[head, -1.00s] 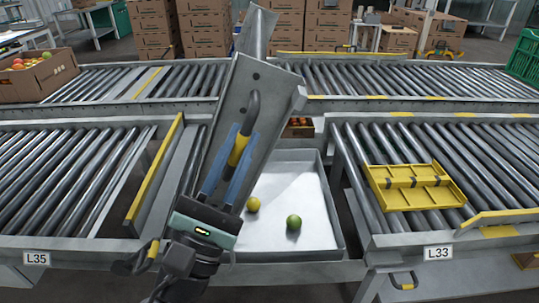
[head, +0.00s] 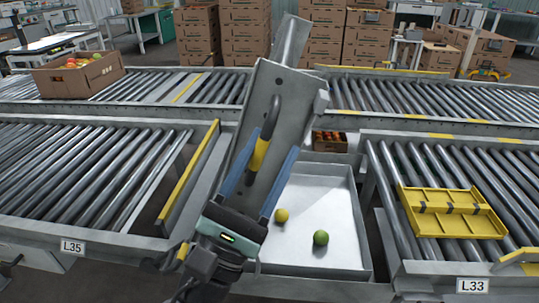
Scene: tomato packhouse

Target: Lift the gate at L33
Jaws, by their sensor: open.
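The L33 label (head: 472,285) is on the front of the right-hand roller bed. A grey metal plate (head: 298,108) with a bent handle (head: 259,152) stands tilted up over the gap between the L35 and L33 beds. The handle has a yellow grip. My gripper (head: 276,140) is open, its blue fingers spread on either side of the handle's lower part. I cannot tell whether they touch the plate. My gripper hides the plate's lower end. No label shows on the plate, so I cannot tell whether it is the L33 gate.
A shallow grey tray (head: 335,190) below holds a yellow tomato (head: 281,216) and a green tomato (head: 321,238). A yellow frame (head: 453,225) lies on the L33 rollers. The L35 label (head: 73,247) is at left. A tomato carton (head: 85,78) sits on the rear conveyor; stacked cartons stand behind.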

